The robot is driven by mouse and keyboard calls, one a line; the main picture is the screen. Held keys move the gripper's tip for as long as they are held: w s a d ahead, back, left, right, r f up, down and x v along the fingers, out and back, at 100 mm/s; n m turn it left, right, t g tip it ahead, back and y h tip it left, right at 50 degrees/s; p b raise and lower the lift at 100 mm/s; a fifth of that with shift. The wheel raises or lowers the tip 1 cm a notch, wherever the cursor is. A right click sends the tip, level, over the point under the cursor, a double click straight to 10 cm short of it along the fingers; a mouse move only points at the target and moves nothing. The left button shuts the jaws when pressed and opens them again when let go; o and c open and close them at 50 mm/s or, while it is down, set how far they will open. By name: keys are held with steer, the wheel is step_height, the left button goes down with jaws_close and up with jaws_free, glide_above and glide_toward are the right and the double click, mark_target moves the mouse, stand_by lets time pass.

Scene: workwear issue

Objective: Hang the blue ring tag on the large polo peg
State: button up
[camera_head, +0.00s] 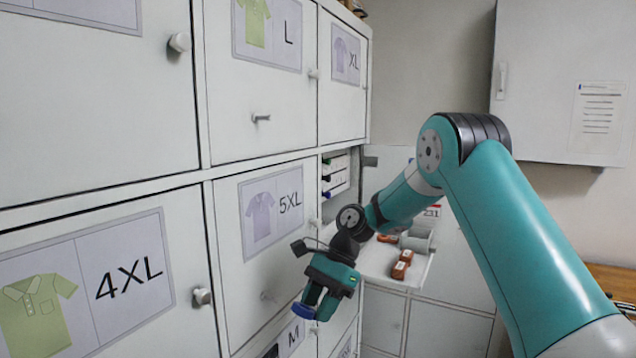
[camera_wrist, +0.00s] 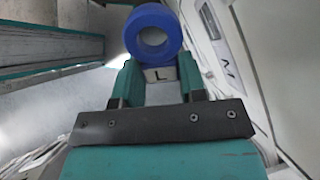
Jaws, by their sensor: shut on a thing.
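The blue ring tag (camera_wrist: 152,35) is at the tips of my gripper (camera_wrist: 159,75), whose fingers are shut on it. A small white patch marked "L" shows between the fingers just below the ring. In the head view my gripper (camera_head: 318,298) points downward, in front of the lower lockers, and the blue ring (camera_head: 327,307) shows partly at its tips. The large polo peg (camera_head: 260,117) sticks out of the white door under the "L" label (camera_head: 267,33) with a green polo. It is bare, above and left of my gripper in the picture, and apart from it.
Other pegs stick out of the 4XL door (camera_head: 75,290), the 5XL door (camera_head: 262,215) and the XL door (camera_head: 343,85). An open compartment (camera_head: 336,172) holds dark and blue items. A shelf (camera_head: 375,262) behind my arm carries orange-brown items (camera_head: 402,264).

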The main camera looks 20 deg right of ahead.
step_height(320, 180, up, 16)
steer(key=a+f+m+t+y+p, duration=0.1)
steer(key=m+t+y+p, duration=0.25)
steer(key=m+t, duration=0.6)
steer(key=m+t+p, duration=0.2)
steer(key=m+t, duration=0.3)
steer(key=t, duration=0.2)
glide_toward(256, 140)
steer(key=shift+n, duration=0.25)
steer(key=shift+r+x, duration=0.1)
steer(key=shift+x, duration=1.35)
steer(key=shift+r+x, duration=0.15)
steer(key=shift+x, duration=1.3)
steer(key=shift+w+a+f+p, duration=0.15)
steer(key=shift+w+a+p, duration=0.1)
steer(key=shift+p, duration=0.4)
steer(key=shift+f, duration=0.1)
steer(key=o, duration=1)
